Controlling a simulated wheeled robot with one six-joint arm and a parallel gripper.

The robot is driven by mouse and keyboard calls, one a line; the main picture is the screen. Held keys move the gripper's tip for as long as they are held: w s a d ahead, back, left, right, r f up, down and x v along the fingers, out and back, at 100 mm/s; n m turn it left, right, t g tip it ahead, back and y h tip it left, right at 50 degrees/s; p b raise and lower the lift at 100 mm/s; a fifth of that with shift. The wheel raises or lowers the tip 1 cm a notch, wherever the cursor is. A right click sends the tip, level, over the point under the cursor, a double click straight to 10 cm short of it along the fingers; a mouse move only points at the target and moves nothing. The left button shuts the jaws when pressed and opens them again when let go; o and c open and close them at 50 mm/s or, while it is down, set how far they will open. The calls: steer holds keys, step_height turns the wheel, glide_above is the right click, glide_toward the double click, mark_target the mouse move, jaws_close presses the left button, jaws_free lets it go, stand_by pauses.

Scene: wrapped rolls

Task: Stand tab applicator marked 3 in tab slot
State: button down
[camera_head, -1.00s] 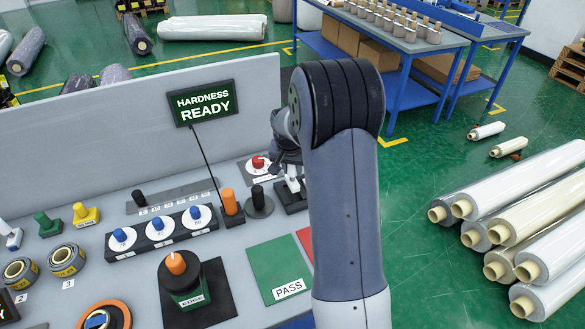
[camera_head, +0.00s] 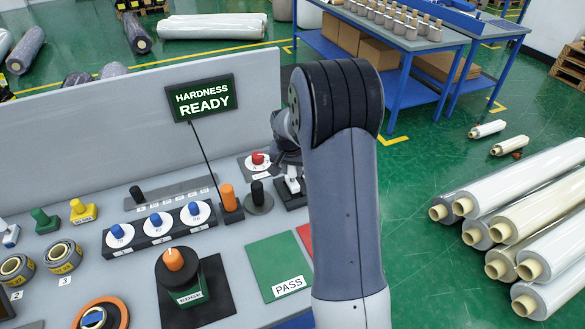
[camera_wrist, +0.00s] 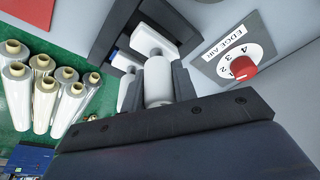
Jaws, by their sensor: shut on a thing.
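In the wrist view my gripper (camera_wrist: 158,88) is shut on a white tab applicator (camera_wrist: 158,76), whose pale body lies between the dark fingers. Its far end reaches into a dark-walled holder (camera_wrist: 108,28), seemingly the tab slot. I cannot tell whether it touches the floor of the slot. Another white piece with some blue (camera_wrist: 124,62) shows beside it. No number is readable on the held applicator. In the head view my arm hides most of the gripper; a white part (camera_head: 292,185) shows at the dark holder (camera_head: 293,199) just left of the arm.
A red edge-air dial (camera_wrist: 243,67) is close right of the holder. A black knob post (camera_head: 258,195) and orange cylinder (camera_head: 229,197) stand to its left in the head view. The green PASS mat (camera_head: 275,262) lies clear in front. Wrapped rolls (camera_head: 530,225) are on the floor at right.

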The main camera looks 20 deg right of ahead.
steer(key=shift+f+b, duration=0.85)
steer(key=shift+f, duration=0.25)
steer(key=c, duration=1.1)
jaws_free()
steer(key=shift+o, duration=0.2)
steer(key=shift+r, duration=0.1)
steer(key=b+v, duration=0.1)
steer(key=v, duration=0.9)
steer(key=shift+r, duration=0.3)
steer(key=shift+s+f, duration=0.1)
